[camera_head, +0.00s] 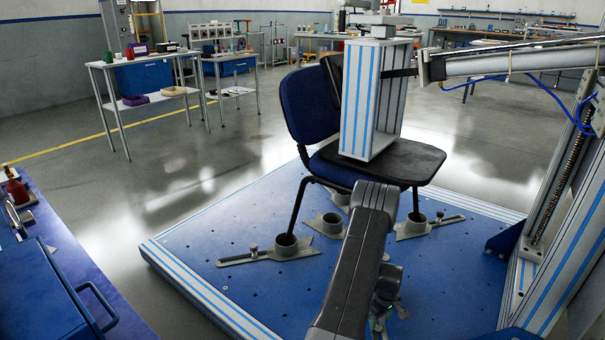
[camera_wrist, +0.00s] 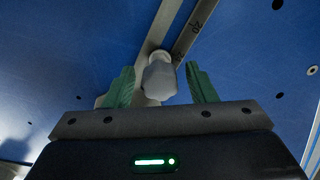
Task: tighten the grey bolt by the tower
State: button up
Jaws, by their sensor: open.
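In the wrist view, a grey bolt (camera_wrist: 160,78) with a faceted head stands on a slotted grey metal strip (camera_wrist: 192,30) marked with numbers. My gripper (camera_wrist: 163,90) is open, with its two green fingers on either side of the bolt head. A gap shows on each side, more clearly on the right. In the head view, my arm hides most of my gripper (camera_head: 380,322) low over the blue platform. The bolt between the fingers cannot be made out there. A tall aluminium tower (camera_head: 565,210) with blue stripes stands at the right edge of the platform.
A blue chair (camera_head: 308,105) stands on the blue platform (camera_head: 225,290), with a striped box column (camera_head: 362,105) on its seat. Other clamps with bolts hold its legs, one at left (camera_head: 285,245) and one at right (camera_head: 412,228). A blue workbench (camera_head: 60,240) is at far left.

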jog(key=shift+n, duration=0.5)
jog(key=n, duration=0.3)
jog(key=shift+n, duration=0.6)
jog(key=n, duration=0.4)
jog(key=shift+c, duration=0.4)
